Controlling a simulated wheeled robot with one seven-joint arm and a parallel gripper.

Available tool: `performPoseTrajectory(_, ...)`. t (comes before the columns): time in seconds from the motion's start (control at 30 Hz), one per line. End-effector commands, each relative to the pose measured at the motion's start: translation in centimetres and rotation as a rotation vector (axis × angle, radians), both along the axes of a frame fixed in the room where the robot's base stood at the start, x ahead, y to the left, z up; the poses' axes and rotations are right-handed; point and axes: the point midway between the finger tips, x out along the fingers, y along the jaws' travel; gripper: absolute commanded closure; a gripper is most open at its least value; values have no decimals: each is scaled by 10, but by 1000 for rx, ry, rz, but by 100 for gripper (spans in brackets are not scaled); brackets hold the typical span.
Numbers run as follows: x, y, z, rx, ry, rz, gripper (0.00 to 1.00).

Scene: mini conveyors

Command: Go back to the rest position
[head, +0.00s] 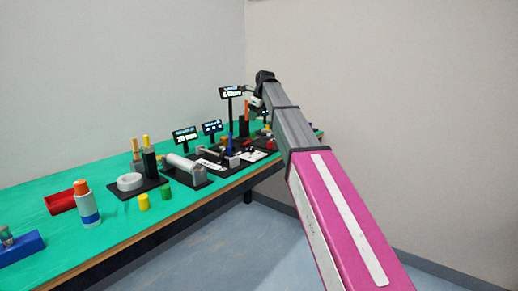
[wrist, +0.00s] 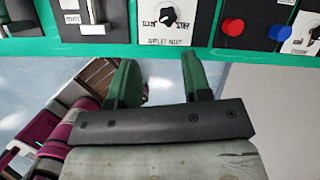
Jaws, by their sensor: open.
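My gripper (wrist: 160,80) shows in the wrist view with its two green fingers apart and nothing between them. It hangs beside the edge of the green table, close to the panels. In the head view my arm reaches away to the far right end of the table (head: 115,228), and my gripper (head: 254,97) is small there. A panel with a black knob (wrist: 168,16) lies just beyond the fingers in the wrist view. A panel with a red button (wrist: 232,26) and a blue button (wrist: 279,33) is to its right.
The table carries a red tray (head: 60,203), a blue block (head: 22,248), a white ring (head: 130,181), a grey cylinder (head: 187,166), and yellow (head: 144,203) and green (head: 166,193) pieces. Small screens (head: 185,134) stand along the back. The floor (head: 235,250) in front is clear.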

Motion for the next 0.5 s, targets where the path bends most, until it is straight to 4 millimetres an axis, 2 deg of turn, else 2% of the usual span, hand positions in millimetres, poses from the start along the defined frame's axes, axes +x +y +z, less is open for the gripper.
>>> performPoseTrajectory(0.03,-7,-6,-17,-14,-4,31,55)
performPoseTrajectory(0.17,-20,-21,-60,-58,-23,142,55)
performPoseTrajectory(0.27,-36,-39,-106,-105,-39,260,55)
performPoseTrajectory(0.5,-89,-83,-216,-219,-77,599,55)
